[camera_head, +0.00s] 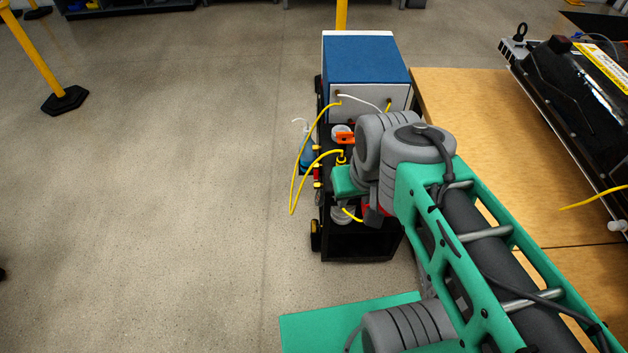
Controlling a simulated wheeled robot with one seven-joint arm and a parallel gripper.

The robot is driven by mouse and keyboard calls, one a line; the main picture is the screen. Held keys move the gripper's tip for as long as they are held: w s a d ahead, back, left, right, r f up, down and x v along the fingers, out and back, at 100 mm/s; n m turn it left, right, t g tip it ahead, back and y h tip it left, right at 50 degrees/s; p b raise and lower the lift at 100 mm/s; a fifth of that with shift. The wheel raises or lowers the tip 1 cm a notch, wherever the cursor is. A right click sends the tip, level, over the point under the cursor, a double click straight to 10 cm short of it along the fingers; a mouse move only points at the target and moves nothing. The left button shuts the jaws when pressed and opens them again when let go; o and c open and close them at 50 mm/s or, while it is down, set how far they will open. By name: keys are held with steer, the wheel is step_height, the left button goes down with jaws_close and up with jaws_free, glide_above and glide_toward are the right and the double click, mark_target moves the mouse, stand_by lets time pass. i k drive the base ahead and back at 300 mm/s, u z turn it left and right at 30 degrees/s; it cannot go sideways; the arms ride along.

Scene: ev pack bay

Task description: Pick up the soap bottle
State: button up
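A small blue bottle (306,154) with a thin, pale bent spout hangs or stands at the left side of the black cart (358,246). I cannot tell for sure that it is the soap bottle; no label can be read. My arm reaches in from the lower right and its wrist is over the cart's top. A dark grey part at its end, which seems to be my gripper (374,215), is mostly hidden by the wrist. Its fingers cannot be made out, nor whether they hold anything. Part of the cart top is hidden by my arm.
A blue and white box (366,68) with yellow and white cables stands at the cart's back. An orange item (345,138) lies on the cart. A wooden table (462,115) with a black battery pack (585,90) is at right. Open floor lies left, with a yellow post (38,45).

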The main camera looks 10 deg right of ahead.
mark_target(307, 158)
steer(key=z, duration=0.3)
steer(key=k, duration=0.25)
steer(key=u, duration=1.4)
steer(key=i, duration=0.9)
steer(key=u, duration=0.45)
steer(key=i, duration=1)
steer(key=z, duration=0.65)
steer(key=i, duration=0.55)
steer(key=z, duration=0.3)
